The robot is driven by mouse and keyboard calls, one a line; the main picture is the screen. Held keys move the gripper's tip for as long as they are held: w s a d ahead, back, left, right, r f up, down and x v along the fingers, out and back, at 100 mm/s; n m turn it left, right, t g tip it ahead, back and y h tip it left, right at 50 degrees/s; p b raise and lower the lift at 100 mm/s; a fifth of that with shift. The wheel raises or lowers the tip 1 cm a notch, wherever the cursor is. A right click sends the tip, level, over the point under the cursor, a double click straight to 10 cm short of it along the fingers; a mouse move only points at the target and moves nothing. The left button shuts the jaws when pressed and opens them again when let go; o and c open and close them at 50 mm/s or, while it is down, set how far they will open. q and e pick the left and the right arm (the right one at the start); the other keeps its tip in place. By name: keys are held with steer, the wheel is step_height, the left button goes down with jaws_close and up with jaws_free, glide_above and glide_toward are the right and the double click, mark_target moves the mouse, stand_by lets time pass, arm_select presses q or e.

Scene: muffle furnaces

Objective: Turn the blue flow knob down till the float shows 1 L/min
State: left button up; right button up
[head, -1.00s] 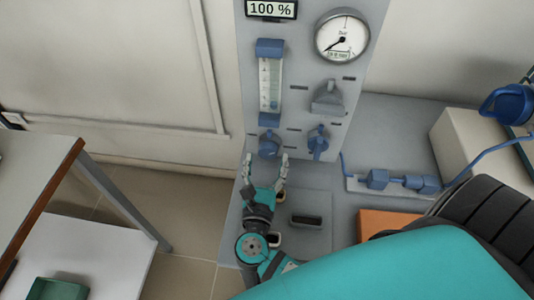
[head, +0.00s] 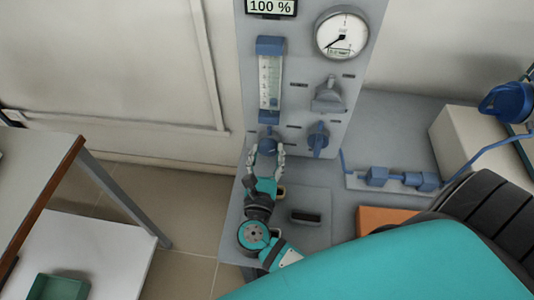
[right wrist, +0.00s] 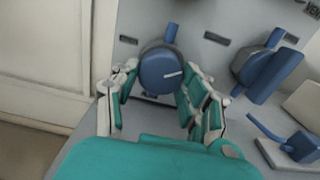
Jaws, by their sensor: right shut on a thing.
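The blue flow knob (head: 268,144) is on the grey panel under the flow meter. It shows large in the right wrist view (right wrist: 160,72), round, with a white mark pointing to the right. My right gripper (head: 266,154) has one finger on each side of the knob and is shut on it. In the right wrist view its fingers (right wrist: 155,88) flank the knob left and right. The flow meter (head: 269,80) is a clear upright tube with blue ends. A dark blue float (head: 274,103) shows low in it; the scale is too small to read. My left gripper is out of view.
A second blue knob (head: 318,139) sits close to the right, with a grey knob (head: 328,96) above it. A round gauge (head: 341,34) and a "100 %" display (head: 271,7) are higher up. Blue fittings (head: 400,179) lie on the bench. A table (head: 40,175) stands left.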

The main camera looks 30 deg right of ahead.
steer(key=shift+n, duration=0.3)
steer(key=o, duration=1.2)
steer(key=shift+s, duration=0.1)
steer(key=v, duration=1.2)
